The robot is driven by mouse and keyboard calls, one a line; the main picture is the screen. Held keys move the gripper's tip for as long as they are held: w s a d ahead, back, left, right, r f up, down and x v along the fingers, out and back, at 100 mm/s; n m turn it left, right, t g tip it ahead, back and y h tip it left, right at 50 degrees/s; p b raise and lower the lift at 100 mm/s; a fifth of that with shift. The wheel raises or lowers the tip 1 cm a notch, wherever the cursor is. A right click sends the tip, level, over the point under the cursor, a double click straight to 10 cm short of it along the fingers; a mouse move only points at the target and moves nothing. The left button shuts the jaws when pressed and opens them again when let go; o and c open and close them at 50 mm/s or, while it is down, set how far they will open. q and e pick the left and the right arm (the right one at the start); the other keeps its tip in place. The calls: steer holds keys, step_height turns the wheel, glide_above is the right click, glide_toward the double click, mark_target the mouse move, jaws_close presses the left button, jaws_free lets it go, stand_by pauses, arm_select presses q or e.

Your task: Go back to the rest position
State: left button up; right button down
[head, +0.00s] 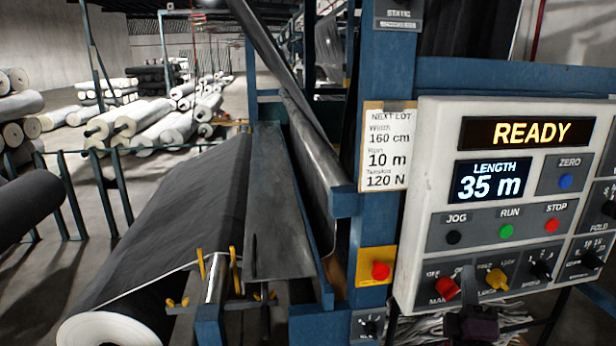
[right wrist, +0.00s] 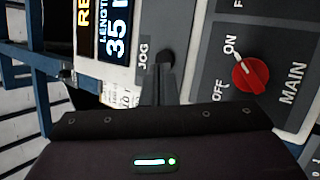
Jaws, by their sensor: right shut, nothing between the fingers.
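My right gripper (head: 467,274) is in front of the lower edge of the white control panel (head: 425,205). Its fingers (right wrist: 163,85) are together and empty, and in the right wrist view they point toward the JOG button (right wrist: 166,57). The red MAIN knob (head: 446,288) is just left of the gripper; it also shows in the right wrist view (right wrist: 251,73), apart from the fingers, its pale mark seemingly toward ON. The yellow HOLD/LOCK knob (head: 497,279) is just right of the gripper. My left gripper is out of view.
The lit display (head: 528,133) reads READY and the length display (head: 490,181) 35 m. A blue post (head: 385,70) carries a NEXT LOT card (head: 388,146) and a red button on a yellow plate (head: 380,270). A dark fabric roll (head: 170,210) lies left; more rolls lie behind.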

steer(key=s+a+f+m+g+y, duration=0.25)
steer(key=a+f+g, duration=0.2)
steer(key=f, duration=0.25)
steer(key=s+a+f+m+g+y, duration=0.1)
steer(key=a+f+m+g+y, duration=0.3)
steer(key=f, duration=0.4)
steer(key=s+a+f+m+g, duration=0.25)
steer(key=s+f+g, duration=0.2)
steer(key=s, duration=0.35)
steer(key=s+a+f+m+g, duration=0.1)
steer(key=s+f+m+g, duration=0.3)
steer(key=s+g, duration=0.3)
steer(key=s+f+b, duration=0.2)
steer(key=f, duration=1.5)
steer(key=s+f+b, duration=0.2)
steer(key=f, duration=1.4)
steer(key=s+d+f+g+b, duration=0.2)
steer(key=s+d+f, duration=0.1)
steer(key=s+f, duration=1.6)
step_height(320, 180, down, 2)
steer(key=shift+s+f, duration=0.15)
steer(key=shift+s, duration=0.2)
